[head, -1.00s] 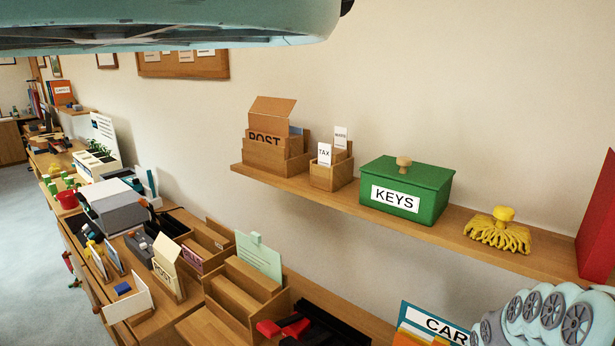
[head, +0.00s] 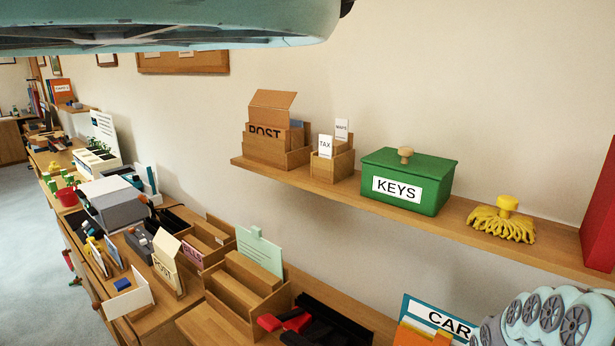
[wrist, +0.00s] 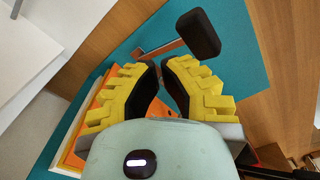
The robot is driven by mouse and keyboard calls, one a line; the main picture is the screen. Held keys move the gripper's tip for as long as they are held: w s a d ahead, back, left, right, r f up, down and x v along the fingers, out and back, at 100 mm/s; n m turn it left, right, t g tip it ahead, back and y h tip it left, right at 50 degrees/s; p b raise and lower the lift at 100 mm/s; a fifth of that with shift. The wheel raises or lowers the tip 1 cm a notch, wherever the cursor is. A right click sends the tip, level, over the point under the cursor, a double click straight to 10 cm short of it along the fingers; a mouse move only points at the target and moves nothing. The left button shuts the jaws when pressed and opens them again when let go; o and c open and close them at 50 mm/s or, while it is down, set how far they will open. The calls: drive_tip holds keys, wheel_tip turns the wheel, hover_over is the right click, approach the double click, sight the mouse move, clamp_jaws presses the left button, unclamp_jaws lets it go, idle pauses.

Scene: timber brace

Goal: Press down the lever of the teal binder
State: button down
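The teal binder (wrist: 240,95) fills much of the wrist view as a flat teal surface. Its lever has a thin metal arm (wrist: 160,50) ending in a dark, block-shaped handle (wrist: 198,33). My gripper (wrist: 159,64) has yellow ribbed fingers with black pads. The fingertips are drawn nearly together, with nothing seen between them, below the lever handle in the picture. They look apart from the handle. In the head view, a teal piece lettered "CAR" (head: 412,304) shows at the lower right; I cannot tell if it is the same binder. My gripper is outside that view.
Orange (wrist: 88,110) and white layers lie left of the fingers. Wooden surfaces flank the teal area. In the head view, a wall shelf (head: 345,199) holds a green KEYS box (head: 409,180) and a yellow mop head (head: 502,220). Wooden organisers (head: 245,292) crowd the bench below.

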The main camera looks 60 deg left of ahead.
drive_tip(key=shift+s+d+f+p, duration=0.15)
drive_tip(key=shift+s+f+p, duration=0.15)
drive_tip(key=shift+s, duration=0.35)
drive_tip(key=shift+s+d+f+p, duration=0.2)
drive_tip(key=shift+s+p, duration=0.15)
drive_tip(key=shift+s, duration=0.25)
drive_tip(key=shift+s+d+f+p, duration=0.2)
drive_tip(key=shift+s+p, duration=0.1)
drive_tip(key=shift+s, duration=0.35)
drive_tip(key=shift+f, duration=0.2)
drive_tip(key=shift+s+f+b, duration=0.15)
drive_tip(key=shift+f+b, duration=0.45)
drive_tip(key=shift+f, duration=0.05)
drive_tip(key=shift+r, duration=0.1)
wheel_tip(320, 180, up, 9)
drive_tip(key=p, duration=0.8)
drive_tip(key=shift+s, duration=0.1)
